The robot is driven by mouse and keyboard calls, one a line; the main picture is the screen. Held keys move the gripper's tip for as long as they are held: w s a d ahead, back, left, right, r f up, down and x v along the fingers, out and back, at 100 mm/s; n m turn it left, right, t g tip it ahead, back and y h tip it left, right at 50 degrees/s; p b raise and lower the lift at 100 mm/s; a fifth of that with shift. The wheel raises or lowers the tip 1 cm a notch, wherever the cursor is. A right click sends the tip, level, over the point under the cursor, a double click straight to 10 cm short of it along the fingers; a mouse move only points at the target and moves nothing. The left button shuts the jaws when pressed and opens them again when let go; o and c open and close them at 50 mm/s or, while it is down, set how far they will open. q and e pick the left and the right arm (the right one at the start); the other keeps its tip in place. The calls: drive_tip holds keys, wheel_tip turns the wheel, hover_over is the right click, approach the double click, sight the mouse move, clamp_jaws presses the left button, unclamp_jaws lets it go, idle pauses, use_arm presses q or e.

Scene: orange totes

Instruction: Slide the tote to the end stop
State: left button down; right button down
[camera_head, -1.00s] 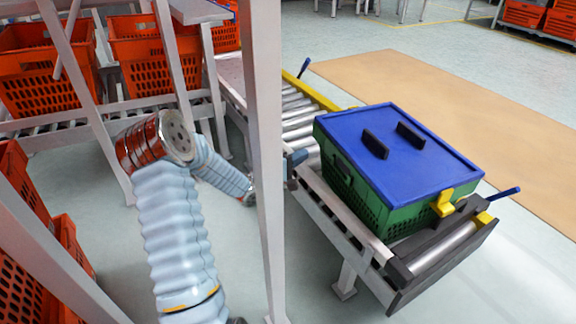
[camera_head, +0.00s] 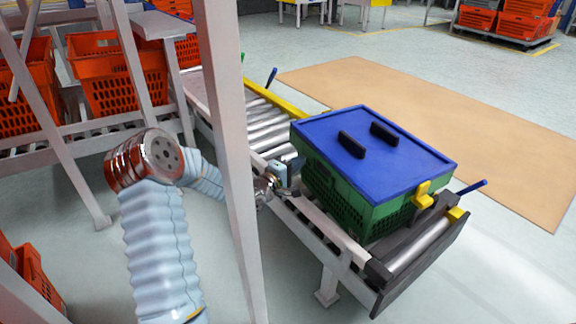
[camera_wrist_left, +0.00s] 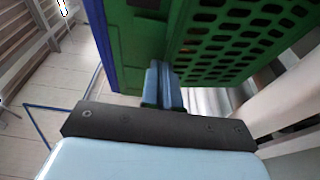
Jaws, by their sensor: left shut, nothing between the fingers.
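The tote (camera_head: 345,195) is green with perforated walls and a blue lid (camera_head: 375,140) that has two black handles. It sits upright on the roller conveyor, close to its near end, where a dark end plate (camera_head: 425,262) stands beyond an exposed roller. My left gripper (camera_head: 291,172) is shut and empty at the tote's left side, low by the conveyor rail. In the left wrist view its blue fingers (camera_wrist_left: 162,86) are together at the tote's corner (camera_wrist_left: 172,45); I cannot tell whether they touch it. My right gripper is not in view.
A grey post (camera_head: 232,170) stands in front of my left forearm and partly hides it. Orange totes (camera_head: 118,80) stand on racks at the left. Conveyor rollers (camera_head: 262,122) behind the tote are clear. A tan mat (camera_head: 460,125) lies on the floor to the right.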

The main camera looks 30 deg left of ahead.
use_arm(q)
drive_tip(key=shift+w+d, duration=0.2)
drive_tip(key=shift+d, duration=0.15)
